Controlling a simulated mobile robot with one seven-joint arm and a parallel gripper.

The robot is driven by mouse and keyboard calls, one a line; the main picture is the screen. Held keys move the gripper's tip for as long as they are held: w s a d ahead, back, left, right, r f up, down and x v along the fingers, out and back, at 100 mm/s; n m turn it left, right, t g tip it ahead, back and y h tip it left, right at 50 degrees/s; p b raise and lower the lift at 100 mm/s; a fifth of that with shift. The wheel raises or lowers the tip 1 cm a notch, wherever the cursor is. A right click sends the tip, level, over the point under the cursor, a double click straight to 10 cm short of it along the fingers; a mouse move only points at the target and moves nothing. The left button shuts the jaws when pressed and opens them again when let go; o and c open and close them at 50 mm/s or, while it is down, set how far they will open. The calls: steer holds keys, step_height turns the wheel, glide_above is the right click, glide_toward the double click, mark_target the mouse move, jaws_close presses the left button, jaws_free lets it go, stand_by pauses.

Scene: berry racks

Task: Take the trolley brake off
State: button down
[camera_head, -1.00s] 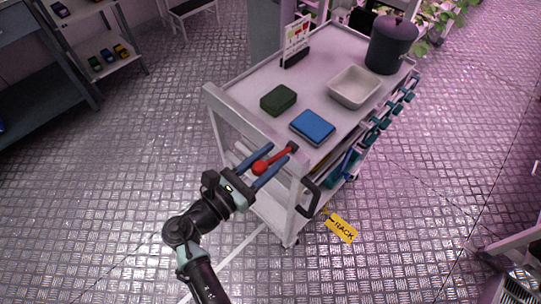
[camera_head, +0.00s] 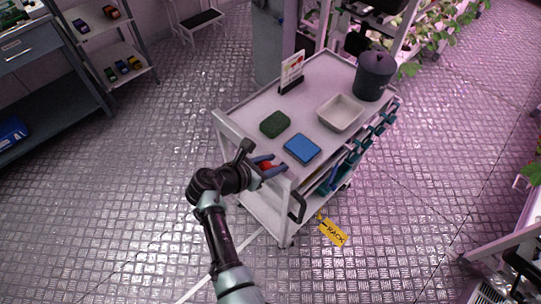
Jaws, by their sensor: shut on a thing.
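The trolley (camera_head: 240,104) stands in the middle of the view, white with a flat top and a lower shelf. Its red brake lever (camera_head: 266,166) is at the near end, below the top's edge, and only a little red shows between my fingers. My gripper (camera_head: 268,167), with blue fingers, is shut on the lever at its red knob. My wrist and arm come up from the bottom and hide part of the trolley's near end.
On the trolley top are a green block (camera_head: 275,123), a blue box (camera_head: 302,148), a pale tray (camera_head: 341,112), a dark lidded pot (camera_head: 374,76) and a sign (camera_head: 292,72). A black handle (camera_head: 297,207) sticks out at the near corner. Metal floor is open at left and right.

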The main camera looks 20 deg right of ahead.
steer(key=y+p, duration=0.1)
steer(key=d+r+p, duration=0.1)
steer(key=shift+w+d+r+g+y+p, duration=0.1)
steer(key=shift+w+r+g+y+p, duration=0.05)
steer(key=shift+r+g+y+p, duration=0.2)
steer(key=shift+w+d+g+y+p, duration=0.25)
steer(key=shift+d+y+p, duration=0.35)
steer(key=shift+y+p, duration=0.3)
steer(key=shift+w+d+f+g+y, duration=0.2)
steer(key=shift+d+y, duration=0.2)
steer(key=shift+y, duration=0.2)
steer(key=shift+w+d+f+g+y, duration=0.1)
steer(key=shift+d+g+y, duration=0.1)
steer(key=shift+d+y, duration=0.25)
steer(key=shift+w+d+g+y+b, duration=0.2)
steer(key=shift+d+g+y+b, duration=0.25)
steer(key=shift+y+b, duration=0.65)
steer(key=shift+c, duration=2.4)
jaws_free()
steer(key=shift+d, duration=0.1)
steer(key=shift+r, duration=0.1)
steer(key=p+v, duration=0.1)
steer(key=v, duration=1.1)
steer(key=shift+r, duration=0.4)
